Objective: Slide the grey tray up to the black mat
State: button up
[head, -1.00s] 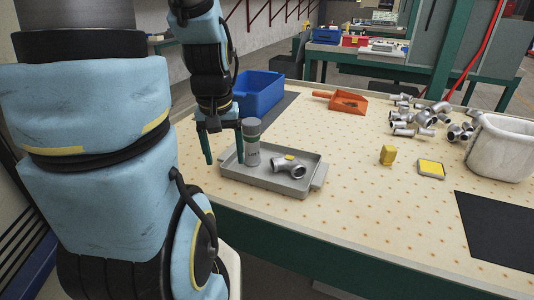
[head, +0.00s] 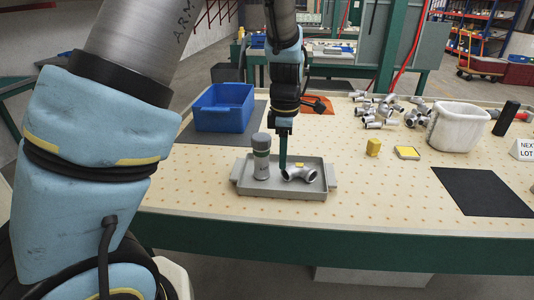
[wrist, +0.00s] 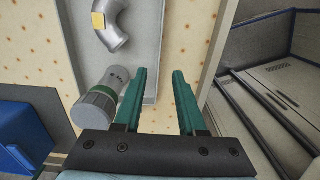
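The grey tray (head: 310,192) lies on the pegboard-like table near its front edge. It holds an upright grey cylinder with a green band (head: 262,160) and a silver pipe fitting with a yellow label (head: 299,174). My gripper (head: 283,166) points down at the tray, between cylinder and fitting in the head view; its fingers overlap there. In the wrist view my gripper (wrist: 159,72) is open and empty, its fingers appearing either side of the tray's long wall (wrist: 158,60). Contact cannot be told. The black mat (head: 485,192) lies flat to the right, apart from the tray.
The table is clear between tray and mat. A blue bin (head: 222,107) stands on a dark mat (head: 190,132) at back left. A yellow block (head: 373,147), a yellow-topped square (head: 407,153), silver fittings (head: 385,110) and a white bin (head: 459,126) stand behind and right.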

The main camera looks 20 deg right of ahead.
jog(key=p, duration=0.2)
send_near(282, 186)
jog(key=s+f, duration=0.1)
jog(key=s+a+f, duration=0.1)
jog(key=s+f, duration=0.1)
jog(key=s+a+f, duration=0.1)
jog(key=f, duration=0.1)
jog(key=shift+s+f, duration=0.25)
jog(key=shift+s, duration=0.15)
jog(key=shift+c, duration=0.2)
grip_shut()
dwell(0.8)
jog(key=shift+s+d+p, duration=0.5)
jog(key=shift+s+d, duration=0.2)
jog(key=shift+d, duration=0.8)
jog(key=shift+s+d+p, duration=0.45)
jog(key=shift+s+d, duration=0.3)
jog(key=shift+d, duration=0.8)
jog(key=shift+s+d+p, duration=0.5)
jog(key=shift+s+d, duration=0.2)
jog(key=shift+d, duration=0.8)
